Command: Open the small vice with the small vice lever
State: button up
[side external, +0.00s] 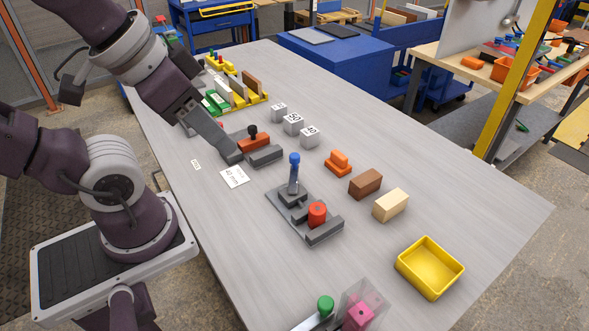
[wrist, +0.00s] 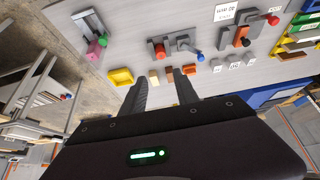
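Two vice-like fixtures stand on the table, and I cannot tell for certain which is the small vice. One has a grey base (side external: 284,208), an upright lever with a blue knob (side external: 294,159) and a red cylinder (side external: 317,211) near its jaw. The other, farther back, has an orange block with a black knob (side external: 253,132) beside a grey jaw (side external: 265,156); in the wrist view a red knob (wrist: 273,20) shows at its end. My gripper (side external: 231,154) hangs over the near-left side of this farther fixture, hiding part of it. In the wrist view its fingers (wrist: 161,77) are apart and empty.
A yellow bin (side external: 430,267), brown block (side external: 366,184), cream block (side external: 391,205) and orange piece (side external: 338,162) lie to the right. Grey numbered cubes (side external: 292,124) stand behind. A white card (side external: 234,177) lies left. A green-knobbed fixture (side external: 325,307) is at the front.

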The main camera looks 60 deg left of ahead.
jog(key=c, duration=0.3)
jog(key=w+n, duration=0.2)
jog(key=w+a+n+g, duration=0.1)
jog(key=w+n, duration=0.1)
jog(key=w, duration=0.1)
jog(key=w+a+n+g+h, duration=0.1)
jog(key=w+n, duration=0.1)
jog(key=shift+w+a+f+n, duration=0.15)
jog(key=shift+a+f+n, duration=0.05)
jog(key=shift+n, duration=0.2)
grip_shut()
jog(key=w+a+f+n+g+h, duration=0.1)
jog(key=w+a+f+n, duration=0.2)
jog(key=w+a+n, duration=0.4)
jog(key=w+a+f+n, duration=0.1)
jog(key=a+f+n, duration=0.4)
jog(key=a, duration=0.3)
jog(key=w+a+f+n+h, duration=0.1)
jog(key=w+a+f+n, duration=0.1)
jog(key=a+f+n, duration=0.4)
notch_tip(320, 180, down, 2)
jog(key=shift+w+a+n+h, duration=0.25)
jog(key=shift+a+n+h, duration=0.05)
jog(key=shift+a, duration=0.65)
